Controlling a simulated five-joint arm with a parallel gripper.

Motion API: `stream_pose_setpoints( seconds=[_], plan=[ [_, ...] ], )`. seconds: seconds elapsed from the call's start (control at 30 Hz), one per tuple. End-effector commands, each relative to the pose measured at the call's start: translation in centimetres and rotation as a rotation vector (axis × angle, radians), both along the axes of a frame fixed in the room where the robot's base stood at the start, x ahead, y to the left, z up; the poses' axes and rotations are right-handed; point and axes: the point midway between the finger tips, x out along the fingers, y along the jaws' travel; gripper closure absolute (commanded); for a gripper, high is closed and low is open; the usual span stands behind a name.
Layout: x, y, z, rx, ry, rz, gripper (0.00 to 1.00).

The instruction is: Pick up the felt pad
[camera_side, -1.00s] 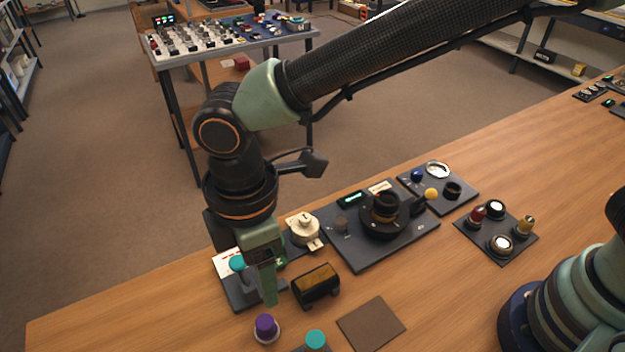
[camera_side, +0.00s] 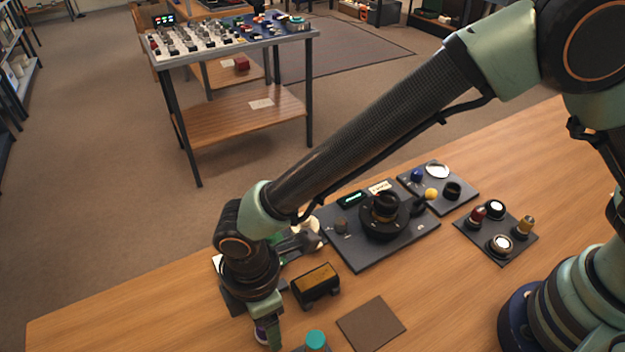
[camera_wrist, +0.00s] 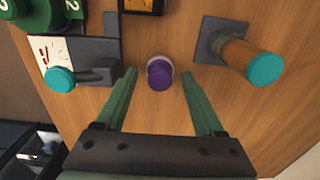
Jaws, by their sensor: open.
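A small round piece with a purple top and pale base (camera_side: 262,334) stands on the table near the front edge. It also shows in the wrist view, as a purple cap (camera_wrist: 160,76) on a whitish base. I cannot tell whether this is the felt pad, or whether the flat brown square (camera_side: 370,324) is. My gripper (camera_side: 268,338) points down at the purple piece and partly hides it in the side view. In the wrist view my open gripper (camera_wrist: 158,72) has one finger on each side of the purple piece. No contact is visible.
A teal-capped brown cylinder (camera_wrist: 250,62) on a grey base stands to the right in the wrist view. A dark holder (camera_wrist: 95,48) with another teal cap is at left.

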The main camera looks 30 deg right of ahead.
Motion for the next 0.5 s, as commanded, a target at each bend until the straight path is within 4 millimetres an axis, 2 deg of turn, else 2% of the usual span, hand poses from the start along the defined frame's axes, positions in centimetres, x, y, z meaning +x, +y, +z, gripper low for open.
stream_pose_setpoints(
  seconds=[0.1, 0.3, 0.33, 0.47, 0.5],
  plan=[
    [0.02, 0.0, -0.76, 0.001, 0.0, 0.0, 0.3],
    [0.03, 0.01, -0.81, 0.001, -0.001, 0.0, 0.3],
    [0.03, 0.01, -0.81, 0.001, -0.001, 0.0, 0.34],
    [0.04, 0.02, -0.79, 0.001, -0.001, 0.0, 0.83],
    [0.03, 0.01, -0.79, 0.001, -0.001, 0.0, 0.99]
  ],
)
